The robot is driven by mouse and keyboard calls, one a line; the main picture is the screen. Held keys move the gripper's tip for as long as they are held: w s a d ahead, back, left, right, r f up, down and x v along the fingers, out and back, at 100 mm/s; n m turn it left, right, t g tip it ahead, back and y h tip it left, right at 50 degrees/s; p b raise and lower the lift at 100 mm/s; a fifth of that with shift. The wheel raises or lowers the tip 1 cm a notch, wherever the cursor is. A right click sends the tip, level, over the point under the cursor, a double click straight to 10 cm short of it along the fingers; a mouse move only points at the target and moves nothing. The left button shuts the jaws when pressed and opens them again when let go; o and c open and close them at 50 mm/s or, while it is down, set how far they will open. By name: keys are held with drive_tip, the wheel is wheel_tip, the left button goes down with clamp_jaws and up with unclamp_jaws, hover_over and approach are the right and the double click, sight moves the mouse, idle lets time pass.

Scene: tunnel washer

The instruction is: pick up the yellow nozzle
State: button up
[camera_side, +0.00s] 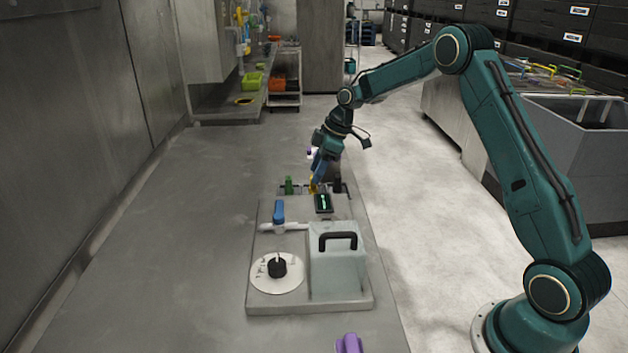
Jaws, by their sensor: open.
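The yellow nozzle (312,187) is a small upright shape at the far edge of the grey panel board, partly hidden by my gripper. My gripper (316,179) points down from my teal arm and is right at the yellow nozzle. Its jaws are open. At this size I cannot tell whether the nozzle stands between the fingers or just in front of them, or whether they touch it.
A green nozzle (289,186) stands close to the left. The grey board (256,240) carries a blue-handled valve (279,211), a dial (277,267), a small display (323,203) and a black-handled box (337,262). A purple object (349,344) lies at the front. The bench's left side is clear.

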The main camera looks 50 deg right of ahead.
drive_tip(key=shift+x, duration=1.55)
drive_tip(key=c, duration=1.1)
